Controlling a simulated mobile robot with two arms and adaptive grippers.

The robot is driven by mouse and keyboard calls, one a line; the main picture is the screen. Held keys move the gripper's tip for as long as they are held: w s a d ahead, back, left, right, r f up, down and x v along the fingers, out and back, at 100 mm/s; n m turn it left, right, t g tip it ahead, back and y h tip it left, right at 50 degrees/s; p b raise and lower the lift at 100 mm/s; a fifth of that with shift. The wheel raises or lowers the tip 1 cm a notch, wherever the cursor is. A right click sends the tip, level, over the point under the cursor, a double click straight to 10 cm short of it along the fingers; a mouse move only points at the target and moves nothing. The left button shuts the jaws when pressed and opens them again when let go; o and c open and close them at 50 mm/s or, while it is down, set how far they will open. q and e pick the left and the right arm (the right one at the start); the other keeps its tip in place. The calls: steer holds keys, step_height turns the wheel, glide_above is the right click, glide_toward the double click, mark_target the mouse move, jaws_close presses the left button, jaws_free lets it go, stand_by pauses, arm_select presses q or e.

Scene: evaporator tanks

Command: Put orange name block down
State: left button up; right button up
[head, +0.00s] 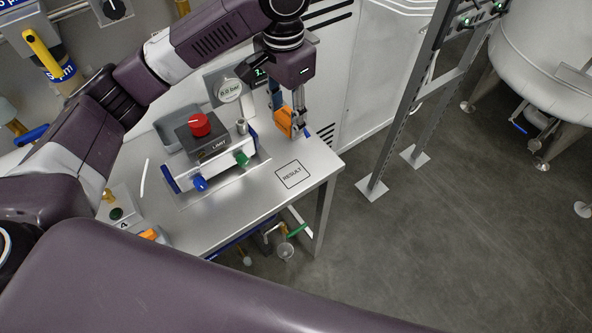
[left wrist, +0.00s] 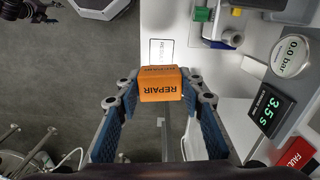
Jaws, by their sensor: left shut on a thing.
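The orange name block (head: 284,121), lettered REPAIR, is between the fingers of my left gripper (head: 299,113). In the left wrist view the block (left wrist: 158,92) sits between the blue-padded fingertips, and the left gripper (left wrist: 160,90) is shut on it. The gripper points down, with the block near the right rear part of the steel table (head: 325,165). A black-outlined square marked RESULT (head: 292,174) is on the tabletop, empty, nearer the front edge than the block. I cannot tell the gap below the block. My right gripper is not in view.
A limit unit with a red knob (head: 200,124) and blue and green fittings stands left of the RESULT square. A round gauge (head: 228,90) is behind it. A metal post frame (head: 405,100) and a large tank (head: 545,45) are on the right. Floor between is open.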

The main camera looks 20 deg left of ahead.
arm_select(q)
steer(key=shift+w+d+r+m, duration=0.15)
steer(key=shift+w+r+m, duration=0.05)
steer(key=shift+w+m, duration=0.4)
steer(key=p, duration=0.1)
glide_above(292, 174)
step_height(292, 174, down, 15)
steer(key=shift+f, duration=0.1)
steer(key=shift+f+p, duration=0.45)
steer(key=shift+f, duration=1.95)
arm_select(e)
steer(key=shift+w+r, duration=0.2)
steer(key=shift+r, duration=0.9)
arm_select(q)
steer(key=o, duration=1.2)
steer(key=shift+f, duration=0.1)
steer(key=shift+c, duration=0.2)
step_height(292, 174, up, 12)
steer(key=b, duration=0.2)
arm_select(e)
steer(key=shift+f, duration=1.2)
